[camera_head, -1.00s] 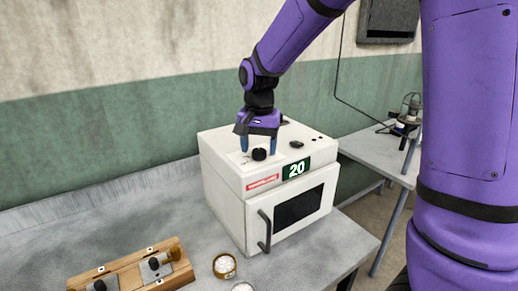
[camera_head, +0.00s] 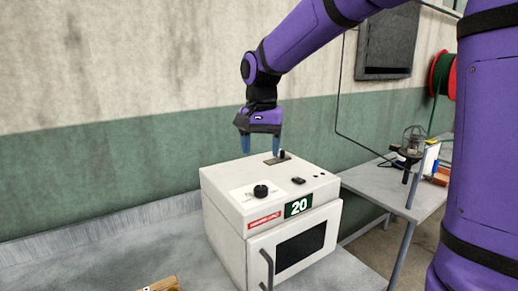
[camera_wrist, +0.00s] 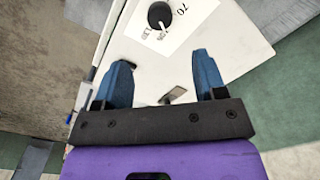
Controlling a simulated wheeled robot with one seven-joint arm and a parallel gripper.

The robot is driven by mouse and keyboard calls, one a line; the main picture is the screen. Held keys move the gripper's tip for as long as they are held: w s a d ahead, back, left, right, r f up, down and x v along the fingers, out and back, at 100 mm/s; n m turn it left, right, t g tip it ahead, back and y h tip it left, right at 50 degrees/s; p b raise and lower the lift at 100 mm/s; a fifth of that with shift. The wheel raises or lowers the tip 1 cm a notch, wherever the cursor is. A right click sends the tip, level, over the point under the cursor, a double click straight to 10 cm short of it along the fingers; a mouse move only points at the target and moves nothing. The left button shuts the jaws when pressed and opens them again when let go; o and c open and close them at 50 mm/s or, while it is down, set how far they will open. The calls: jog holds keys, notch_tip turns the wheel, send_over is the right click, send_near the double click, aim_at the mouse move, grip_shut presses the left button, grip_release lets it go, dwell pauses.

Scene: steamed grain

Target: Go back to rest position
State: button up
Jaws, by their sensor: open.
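My gripper (camera_head: 261,144) is open and empty, with its blue fingertips spread above the back of the white steamer oven's top. The white oven (camera_head: 225,222) stands on the grey bench, its door shut, with a green "20" display on the front. Its black knob (camera_head: 261,191) sits on the top, in front of my gripper and apart from it. In the wrist view my open gripper (camera_wrist: 162,78) shows both fingers over the white top, with the knob (camera_wrist: 159,15) beyond the fingertips.
A second grey table (camera_head: 385,190) stands to the right with a small stand (camera_head: 410,150) on it. A dark wall box (camera_head: 388,42) and a red-rimmed reel (camera_head: 442,75) are at the right. A wooden block (camera_head: 162,285) shows at the bottom edge.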

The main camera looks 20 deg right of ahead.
jog(key=s+d+r+n+t, duration=0.1)
jog(key=s+d+n+t, duration=0.1)
jog(key=s, duration=1)
jog(key=s+d+n+t, duration=0.3)
jog(key=s+d+n, duration=0.1)
jog(key=s, duration=0.9)
jog(key=shift+s+d+r+n, duration=0.15)
jog(key=shift+d+r+n, duration=0.25)
jog(key=shift+d, duration=0.05)
